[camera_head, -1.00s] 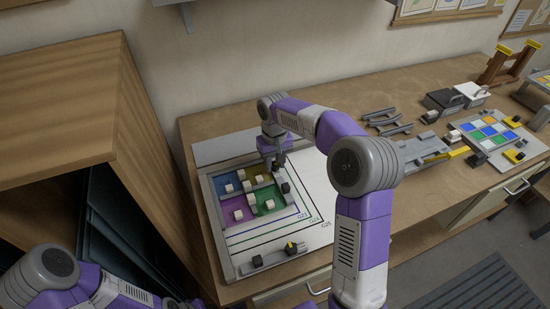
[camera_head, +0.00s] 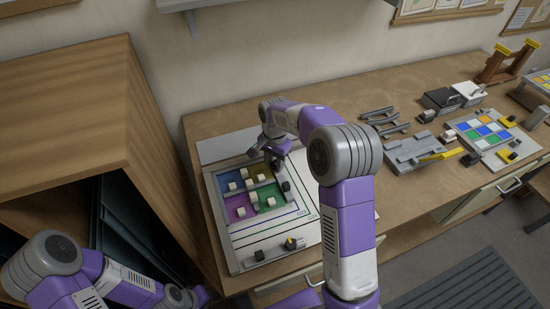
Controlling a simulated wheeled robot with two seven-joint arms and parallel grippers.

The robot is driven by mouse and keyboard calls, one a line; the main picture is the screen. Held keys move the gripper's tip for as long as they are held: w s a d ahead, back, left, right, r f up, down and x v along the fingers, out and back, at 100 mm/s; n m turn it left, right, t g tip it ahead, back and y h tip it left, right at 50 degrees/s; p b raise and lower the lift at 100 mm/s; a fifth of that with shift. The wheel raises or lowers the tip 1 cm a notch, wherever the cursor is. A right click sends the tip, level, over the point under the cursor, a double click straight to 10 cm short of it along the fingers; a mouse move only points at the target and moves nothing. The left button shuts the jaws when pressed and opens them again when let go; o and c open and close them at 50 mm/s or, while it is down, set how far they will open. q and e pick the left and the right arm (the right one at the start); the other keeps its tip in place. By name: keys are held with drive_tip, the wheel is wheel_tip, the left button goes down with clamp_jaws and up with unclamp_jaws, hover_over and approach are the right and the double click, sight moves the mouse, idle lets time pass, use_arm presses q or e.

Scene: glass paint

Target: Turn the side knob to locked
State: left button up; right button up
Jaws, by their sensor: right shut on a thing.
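A flat board (camera_head: 226,232) with blue, yellow, purple and green squares and several small pale blocks lies on the bench. My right gripper (camera_head: 278,166) reaches down at the board's upper right edge. It is shut on a small part there; its fingers and wrist hide that part, so I cannot tell whether it is the side knob. A black block (camera_head: 287,188) sits just below it, on the right edge. A dark knob with a yellow mark (camera_head: 292,244) is on the front rail. My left gripper (camera_head: 188,298) is low at the left, away from the board, its jaws unclear.
A wooden cabinet (camera_head: 75,110) stands close at the left. Grey fixtures (camera_head: 410,152), a black box (camera_head: 440,100) and a second coloured board (camera_head: 490,132) are further right. Bare bench top lies behind my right arm.

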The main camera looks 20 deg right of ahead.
sight(274, 164)
drive_tip(key=shift+m+p, duration=0.55)
drive_tip(key=shift+m, duration=0.75)
drive_tip(key=shift+w, duration=0.1)
drive_tip(key=o, duration=1)
drive_tip(key=shift+o, duration=0.2)
wheel_tip(274, 164, up, 8)
drive_tip(key=shift+f+p, duration=0.2)
drive_tip(key=shift+p, duration=0.5)
